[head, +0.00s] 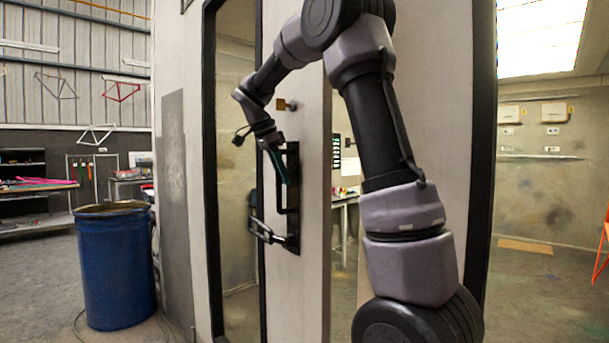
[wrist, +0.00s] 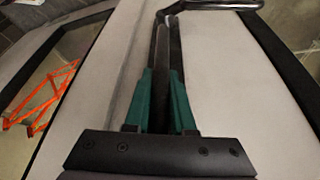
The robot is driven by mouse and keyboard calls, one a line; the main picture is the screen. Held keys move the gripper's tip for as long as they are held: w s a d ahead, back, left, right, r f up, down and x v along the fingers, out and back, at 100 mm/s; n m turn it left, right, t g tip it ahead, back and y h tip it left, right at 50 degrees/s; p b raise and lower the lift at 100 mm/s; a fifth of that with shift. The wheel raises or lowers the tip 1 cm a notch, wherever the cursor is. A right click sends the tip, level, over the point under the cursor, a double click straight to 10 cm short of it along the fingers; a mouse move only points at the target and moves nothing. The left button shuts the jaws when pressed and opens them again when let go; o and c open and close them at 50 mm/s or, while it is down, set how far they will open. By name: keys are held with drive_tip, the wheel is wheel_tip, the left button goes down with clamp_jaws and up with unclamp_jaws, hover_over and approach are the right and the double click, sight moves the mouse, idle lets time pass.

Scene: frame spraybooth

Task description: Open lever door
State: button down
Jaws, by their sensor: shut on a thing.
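The pale door (head: 311,110) has a tall black-framed window on its left side. Its right edge stands apart from the pale frame post (head: 430,110), with the room beyond showing through the gap. Black handle hardware (head: 292,215) is on the door, with an upright part and a bent lever low on its left. My gripper (head: 284,172) is at the upright part. In the wrist view, the green fingers (wrist: 164,72) close around a long dark bar (wrist: 162,45) of the handle. A bent black bar (wrist: 215,5) shows at the top. The fingers partly hide the gripped bar.
A blue barrel (head: 115,265) stands on the floor left of the door. A workbench (head: 35,187) is farther back left. Orange framework (head: 603,240) shows at the right edge. Floor (head: 535,290) is clear behind the right window.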

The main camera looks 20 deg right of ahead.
drive_tip(key=s+a, duration=0.2)
drive_tip(key=a, duration=1.3)
drive_tip(key=shift+s+a, duration=0.3)
drive_tip(key=shift+r, duration=0.1)
drive_tip(key=c, duration=0.8)
unclamp_jaws()
drive_tip(key=shift+s, duration=0.1)
drive_tip(key=shift+o, duration=0.2)
drive_tip(key=v, duration=1)
drive_tip(key=shift+a+r, duration=0.2)
drive_tip(key=shift+r, duration=0.1)
